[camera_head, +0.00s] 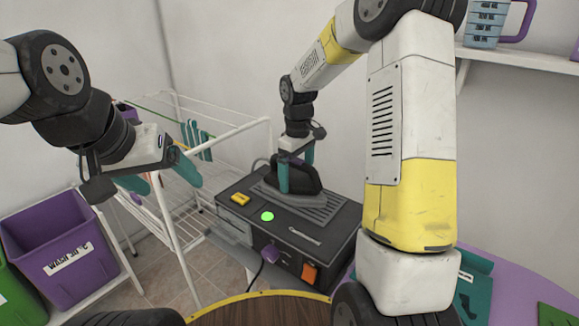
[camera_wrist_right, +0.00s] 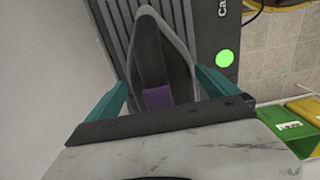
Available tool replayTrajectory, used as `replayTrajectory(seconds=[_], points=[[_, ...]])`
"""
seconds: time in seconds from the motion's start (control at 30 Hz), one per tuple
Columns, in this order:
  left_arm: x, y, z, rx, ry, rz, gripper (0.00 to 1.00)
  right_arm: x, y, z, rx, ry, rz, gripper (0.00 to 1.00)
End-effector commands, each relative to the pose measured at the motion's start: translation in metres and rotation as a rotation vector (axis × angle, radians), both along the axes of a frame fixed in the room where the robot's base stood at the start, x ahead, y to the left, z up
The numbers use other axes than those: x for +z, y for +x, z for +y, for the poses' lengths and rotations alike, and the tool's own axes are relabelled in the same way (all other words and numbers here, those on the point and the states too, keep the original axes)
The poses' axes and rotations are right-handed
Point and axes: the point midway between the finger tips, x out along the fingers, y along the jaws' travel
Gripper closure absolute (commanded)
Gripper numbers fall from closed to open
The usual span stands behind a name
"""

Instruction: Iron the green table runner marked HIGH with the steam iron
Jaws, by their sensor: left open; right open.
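The dark steam iron (camera_head: 306,181) rests on the grooved top of a dark grey iron station (camera_head: 335,225). My right gripper (camera_head: 297,172) is lowered over the iron, with its teal fingers open around it. In the right wrist view, the iron (camera_wrist_right: 165,58) lies between the two spread fingers (camera_wrist_right: 163,90), with a purple patch on it. My left gripper (camera_head: 160,180) is open and empty in front of the drying rack. A green piece (camera_head: 556,316) shows at the lower right edge; no HIGH mark is readable. My right arm hides part of the board.
A purple board (camera_head: 515,272) at right carries a folded teal cloth (camera_head: 474,283). The station has a lit green disc (camera_head: 267,216), a purple knob (camera_head: 270,254) and an orange switch (camera_head: 309,272). A white drying rack (camera_head: 185,225) and purple bin (camera_head: 65,245) stand left.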

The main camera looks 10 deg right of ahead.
Motion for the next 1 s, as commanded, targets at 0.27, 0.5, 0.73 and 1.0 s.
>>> replayTrajectory(seconds=[0.27,0.5,0.73,1.0], points=[[0.0,0.0,0.0,0.0,0.0,0.0,0.2,0.004,0.0,0.0,0.0,0.0,0.0,0.02],[0.0,0.0,0.0,0.0,0.0,0.0,0.2,0.013,0.0,0.0,0.0,0.0,-0.001,0.02],[0.0,0.0,0.0,0.0,0.0,0.0,0.2,0.023,0.0,0.0,0.0,0.0,-0.001,0.02],[0.0,0.0,0.0,0.0,0.0,0.0,0.2,0.033,0.0,0.0,0.0,0.001,-0.001,0.02]])
